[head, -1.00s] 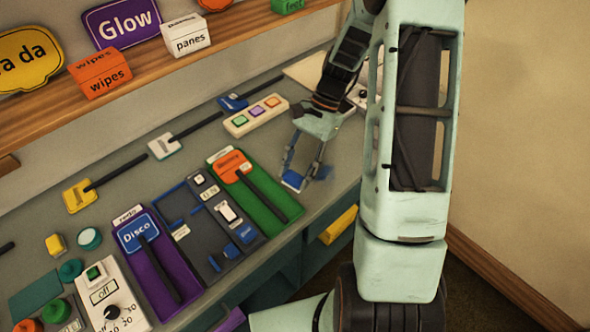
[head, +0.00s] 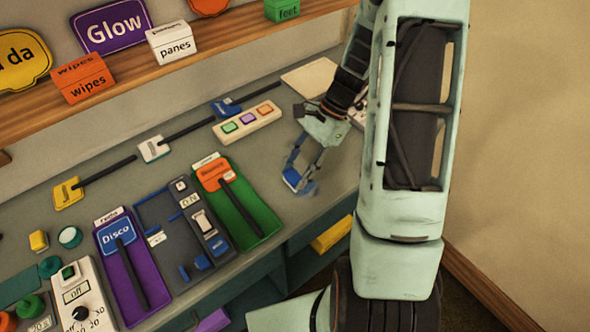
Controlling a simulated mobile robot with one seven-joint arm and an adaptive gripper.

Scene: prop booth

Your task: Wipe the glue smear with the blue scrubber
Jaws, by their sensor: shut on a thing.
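My gripper (head: 303,170) points down over the bench's right part, right of the green tray. It is shut on the blue scrubber (head: 291,178), which is low at the bench top; I cannot tell if it touches. A faint bluish smear (head: 311,188), which looks like the glue smear, lies on the grey top just right of the scrubber. The gripper and scrubber may hide part of it.
The green tray (head: 262,222) with an orange-headed tool is to the left. A white strip of coloured buttons (head: 247,122) lies behind it. The dark grey tray (head: 172,268) and purple tray (head: 149,277) are farther left. A yellow drawer handle (head: 332,234) juts from the front.

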